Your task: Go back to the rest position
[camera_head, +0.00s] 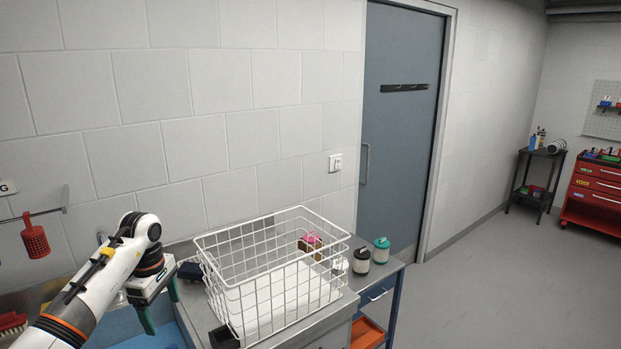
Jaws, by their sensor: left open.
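My left arm (95,285), white with orange and black joints, comes in from the lower left. My left gripper (159,304) points down over the left end of the counter, beside the blue sink area (160,338). Its dark green fingers are apart, and I see nothing held between them. The wrist partly hides the fingers. My right gripper is not in view.
A white wire basket (228,296) stands on the metal counter just right of my left gripper. Small lidded jars (381,250) stand beyond it. A red slotted tool (35,238) hangs on the left wall. A door (400,140) and open floor (500,290) lie to the right.

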